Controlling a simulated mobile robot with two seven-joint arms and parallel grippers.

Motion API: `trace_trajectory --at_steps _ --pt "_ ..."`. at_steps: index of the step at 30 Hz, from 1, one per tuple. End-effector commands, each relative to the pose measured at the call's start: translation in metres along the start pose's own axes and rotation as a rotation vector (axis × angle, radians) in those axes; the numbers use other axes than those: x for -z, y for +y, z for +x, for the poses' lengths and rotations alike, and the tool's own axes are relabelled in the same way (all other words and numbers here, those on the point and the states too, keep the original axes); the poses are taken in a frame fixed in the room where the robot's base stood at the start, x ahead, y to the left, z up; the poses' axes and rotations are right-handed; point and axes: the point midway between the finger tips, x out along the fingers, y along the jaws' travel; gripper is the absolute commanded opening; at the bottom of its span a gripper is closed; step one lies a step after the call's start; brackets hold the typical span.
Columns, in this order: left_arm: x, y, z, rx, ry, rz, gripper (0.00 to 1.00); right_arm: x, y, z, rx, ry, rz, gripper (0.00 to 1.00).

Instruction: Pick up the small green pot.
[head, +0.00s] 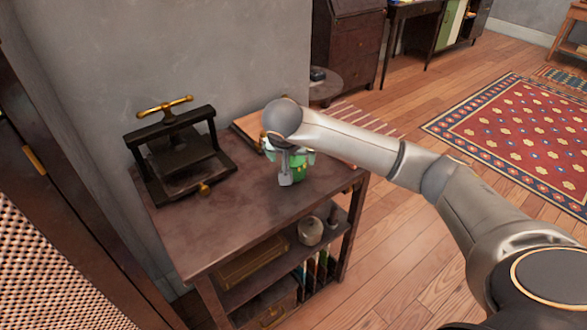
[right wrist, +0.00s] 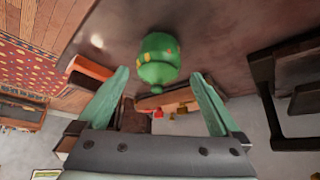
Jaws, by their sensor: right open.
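The small green pot (head: 299,170) stands on the dark wooden side table (head: 245,213), near its right part. In the head view my right gripper (head: 285,172) is at the pot and hides part of it. In the right wrist view the green pot (right wrist: 159,60) shows with small yellow and red marks on its body. There my right gripper (right wrist: 160,90) is open, with one finger at each side and the pot between and just beyond the fingertips. I cannot tell whether a finger touches the pot. My left gripper is not in view.
A black press with a brass handle (head: 176,150) stands on the table's left part. A book (head: 247,125) lies behind the pot, near the wall. The lower shelf holds a round pale pot (head: 310,231) and books. The tabletop's front part is clear.

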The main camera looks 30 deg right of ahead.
Motion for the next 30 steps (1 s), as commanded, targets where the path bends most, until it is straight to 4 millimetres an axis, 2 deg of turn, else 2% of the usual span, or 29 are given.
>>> trace_trajectory --at_steps 5,10,13,22,23,30 --pt "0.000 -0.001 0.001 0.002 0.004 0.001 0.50 -0.003 0.001 0.014 -0.001 -0.002 0.001 1.00" --pt "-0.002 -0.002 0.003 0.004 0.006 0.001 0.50 -0.011 0.004 0.040 -0.001 -0.004 0.002 1.00" --pt "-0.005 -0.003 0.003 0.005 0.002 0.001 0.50 -0.009 0.003 0.052 0.001 -0.001 0.002 1.00" --pt "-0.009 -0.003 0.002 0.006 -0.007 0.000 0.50 -0.008 0.003 0.057 0.001 0.000 0.000 1.00" --pt "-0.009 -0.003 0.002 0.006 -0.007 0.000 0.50 -0.008 0.003 0.057 0.001 0.000 0.000 0.99" --pt "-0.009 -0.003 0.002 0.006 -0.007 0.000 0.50 -0.008 0.003 0.057 0.002 0.000 0.001 0.72"
